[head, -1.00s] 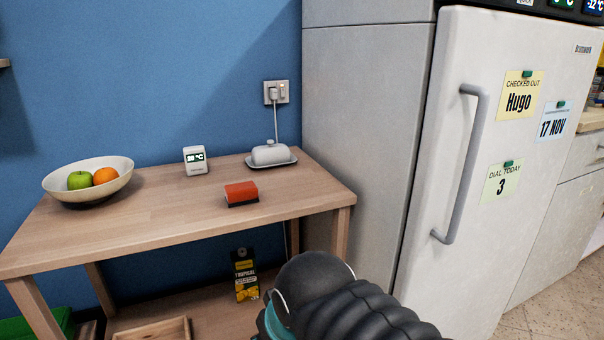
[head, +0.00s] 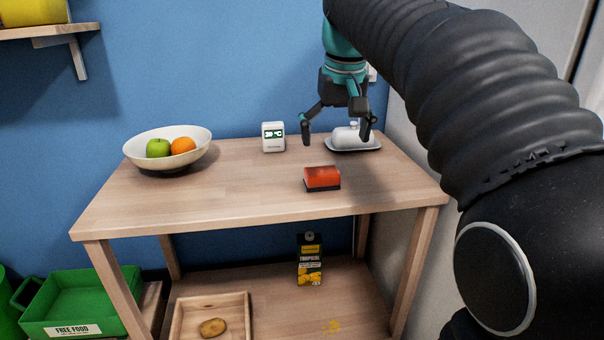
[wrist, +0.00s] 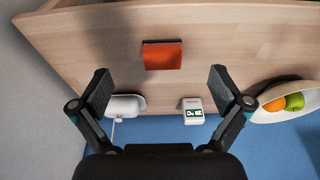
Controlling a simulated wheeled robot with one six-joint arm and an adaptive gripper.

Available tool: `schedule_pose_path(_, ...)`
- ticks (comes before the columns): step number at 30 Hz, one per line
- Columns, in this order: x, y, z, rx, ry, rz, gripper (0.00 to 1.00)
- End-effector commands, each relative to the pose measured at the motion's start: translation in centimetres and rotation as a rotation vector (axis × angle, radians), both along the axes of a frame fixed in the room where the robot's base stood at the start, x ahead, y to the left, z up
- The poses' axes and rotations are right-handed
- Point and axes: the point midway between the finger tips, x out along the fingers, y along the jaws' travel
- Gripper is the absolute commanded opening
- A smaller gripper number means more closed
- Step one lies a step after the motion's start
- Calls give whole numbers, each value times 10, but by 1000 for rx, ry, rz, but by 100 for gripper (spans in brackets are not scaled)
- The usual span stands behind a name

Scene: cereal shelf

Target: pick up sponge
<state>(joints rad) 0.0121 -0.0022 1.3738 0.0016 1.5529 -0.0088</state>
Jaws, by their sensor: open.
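The sponge (head: 322,177) is a red-orange block with a dark underside, lying on the wooden table (head: 225,200) toward its right half. In the wrist view the sponge (wrist: 162,55) lies beyond the fingertips, roughly midway between them and clear of both. My gripper (head: 336,138) is open and empty, pointing down above the back of the table. It is above and a little behind the sponge. Its two fingers (wrist: 161,85) are spread wide in the wrist view. Nothing hides the sponge.
A covered white dish (head: 350,138) is close behind my right finger. A small white thermometer display (head: 273,137) and a bowl (head: 143,148) with fruit stand to the left. A carton (head: 310,262) and a wooden tray (head: 240,312) are on the lower shelf. The table's front middle is clear.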

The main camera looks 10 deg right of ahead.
Motion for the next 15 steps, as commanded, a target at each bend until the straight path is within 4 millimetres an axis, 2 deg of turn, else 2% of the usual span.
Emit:
schedule_pose_path(1, 17, 0, 3, 0, 19, 1, 100)
schedule_pose_path(6, 51, 1, 13, 0, 66, 2, 100)
schedule_pose_path(12, 68, 1, 16, 1, 94, 3, 100)
schedule_pose_path(15, 71, 1, 9, 1, 98, 3, 100)
